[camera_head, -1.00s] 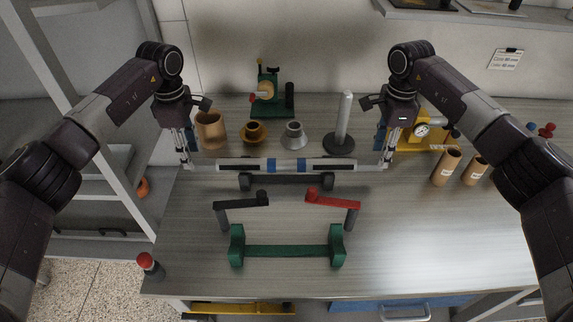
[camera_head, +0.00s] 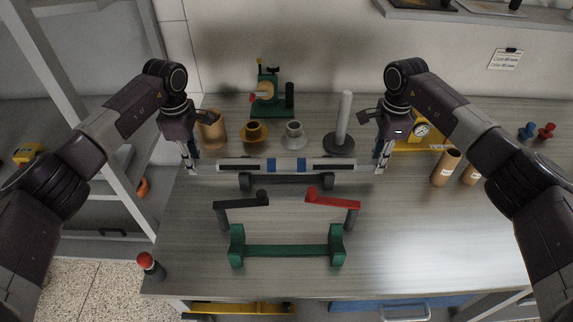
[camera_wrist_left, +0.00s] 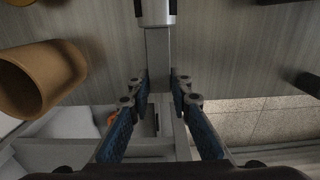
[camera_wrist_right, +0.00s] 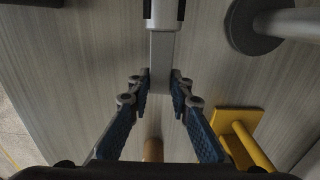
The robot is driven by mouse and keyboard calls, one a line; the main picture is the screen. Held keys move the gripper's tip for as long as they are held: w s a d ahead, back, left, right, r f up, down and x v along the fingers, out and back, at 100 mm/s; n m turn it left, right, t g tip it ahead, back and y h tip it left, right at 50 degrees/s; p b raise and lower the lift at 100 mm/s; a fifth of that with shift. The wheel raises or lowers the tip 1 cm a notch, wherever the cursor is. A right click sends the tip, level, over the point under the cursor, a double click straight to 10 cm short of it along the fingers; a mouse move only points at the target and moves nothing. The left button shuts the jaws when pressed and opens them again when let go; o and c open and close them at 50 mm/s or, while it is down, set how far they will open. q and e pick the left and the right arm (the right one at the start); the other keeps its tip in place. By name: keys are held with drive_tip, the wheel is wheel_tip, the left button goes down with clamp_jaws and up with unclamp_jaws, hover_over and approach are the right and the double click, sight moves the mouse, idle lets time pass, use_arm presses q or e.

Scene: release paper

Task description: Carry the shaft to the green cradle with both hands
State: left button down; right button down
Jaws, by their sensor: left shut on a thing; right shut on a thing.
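The shaft (camera_head: 271,165) is a long pale bar with blue bands and dark stripes. It lies level, left to right, just behind the dark cradle (camera_head: 287,181) in the head view; I cannot tell whether it touches it. My left gripper (camera_head: 192,168) is shut on the shaft's left end, a grey square bar (camera_wrist_left: 158,55) in the left wrist view. My right gripper (camera_head: 381,168) is shut on its right end, which shows in the right wrist view (camera_wrist_right: 161,55). The green cradle (camera_head: 287,252) stands empty near the table's front edge.
Between the cradles stand a black-topped arm (camera_head: 245,203) and a red-topped arm (camera_head: 330,200), left and right. A red-capped cylinder (camera_head: 150,264) stands front left.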

idle(0.5)
